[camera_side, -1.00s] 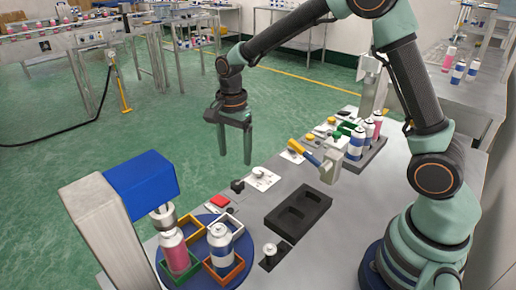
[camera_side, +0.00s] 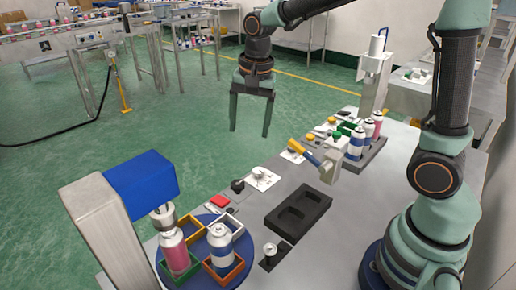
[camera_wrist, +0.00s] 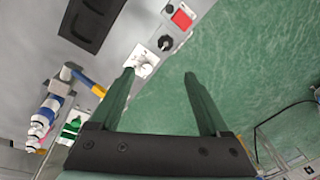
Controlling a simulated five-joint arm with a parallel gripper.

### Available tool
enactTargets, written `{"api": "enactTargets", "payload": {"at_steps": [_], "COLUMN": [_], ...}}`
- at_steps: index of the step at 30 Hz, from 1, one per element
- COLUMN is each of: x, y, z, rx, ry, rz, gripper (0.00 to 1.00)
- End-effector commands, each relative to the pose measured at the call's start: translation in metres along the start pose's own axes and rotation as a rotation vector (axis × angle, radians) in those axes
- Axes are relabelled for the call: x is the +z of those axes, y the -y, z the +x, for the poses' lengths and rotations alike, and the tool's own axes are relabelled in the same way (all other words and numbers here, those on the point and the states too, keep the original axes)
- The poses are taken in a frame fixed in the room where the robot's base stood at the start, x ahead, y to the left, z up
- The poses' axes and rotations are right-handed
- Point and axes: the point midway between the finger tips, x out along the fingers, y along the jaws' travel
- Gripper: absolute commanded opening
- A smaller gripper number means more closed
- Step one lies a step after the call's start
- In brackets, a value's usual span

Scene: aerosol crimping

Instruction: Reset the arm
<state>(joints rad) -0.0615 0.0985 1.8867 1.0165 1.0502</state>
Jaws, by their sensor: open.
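My gripper (camera_side: 250,128) is open and empty. It hangs in the air beyond the far long edge of the grey work table (camera_side: 225,183), fingers pointing down. In the wrist view my gripper (camera_wrist: 159,74) shows two green fingers spread apart, with green floor and the table edge behind them. Nothing is between the fingers.
A blue turntable (camera_side: 240,277) carries cans in coloured frames beneath a blue-topped crimping head (camera_side: 142,184). A black tray (camera_side: 298,211), a yellow-handled lever (camera_side: 305,152) and a rack of cans (camera_side: 372,150) stand on the table. Air around my gripper is clear.

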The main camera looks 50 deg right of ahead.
Motion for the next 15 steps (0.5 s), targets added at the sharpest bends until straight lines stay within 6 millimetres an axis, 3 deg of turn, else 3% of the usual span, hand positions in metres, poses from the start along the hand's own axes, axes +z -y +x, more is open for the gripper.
{"api": "enactTargets", "payload": {"at_steps": [6, 15], "x": [0.013, 0.033], "y": [-0.038, -0.088], "z": [-0.040, -0.061], "rx": [-0.096, -0.162], "ry": [-0.086, -0.244], "rz": [-0.336, -0.777], "gripper": [0.80, 0.80]}}
